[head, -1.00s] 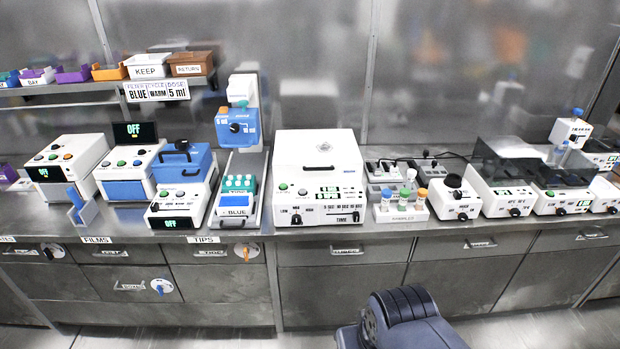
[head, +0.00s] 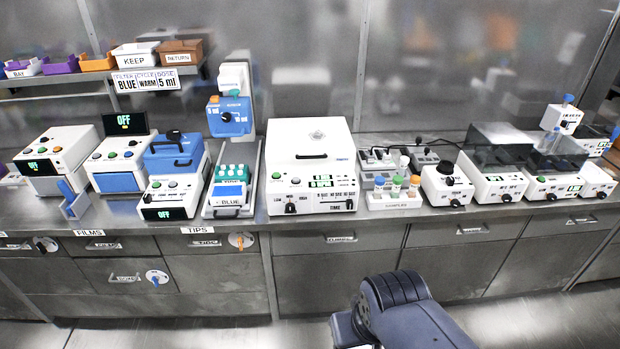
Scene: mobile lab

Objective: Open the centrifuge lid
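The centrifuge appears to be the large white box (head: 312,170) at the middle of the bench in the head view. Its white lid (head: 300,137) is down, with a dark handle (head: 311,157) on its sloped front and a round grey window on top. Buttons, small displays and knobs marked LOW, HIGH and TIME are on its front panel. A dark grey link of my arm shows at the bottom of the view, in front of the bench and apart from the centrifuge. My gripper is not in view.
A blue-capped pipetting stand (head: 229,115) and a tip rack are just left of the centrifuge. A sample rack (head: 394,200) with coloured caps is at its right. Several other machines line the bench (head: 330,228). The floor in front is clear where visible.

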